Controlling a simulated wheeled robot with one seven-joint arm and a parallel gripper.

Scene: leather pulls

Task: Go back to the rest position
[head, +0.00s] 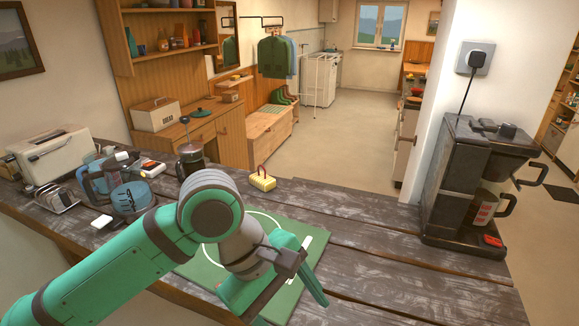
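My gripper (290,304) is over the green mat (203,268) on the dark wooden table, at the lower middle of the head view. Its two green fingers are spread apart, and I see nothing held between them. My teal arm reaches in from the lower left and bends down at a grey and teal joint. The arm hides part of the mat and of a white ring drawn on it. The height of the fingers above the mat is hard to tell.
A yellow block with a red loop (262,182) lies behind the mat. A coffee machine (470,185) stands at the right. The table between mat and machine is clear.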

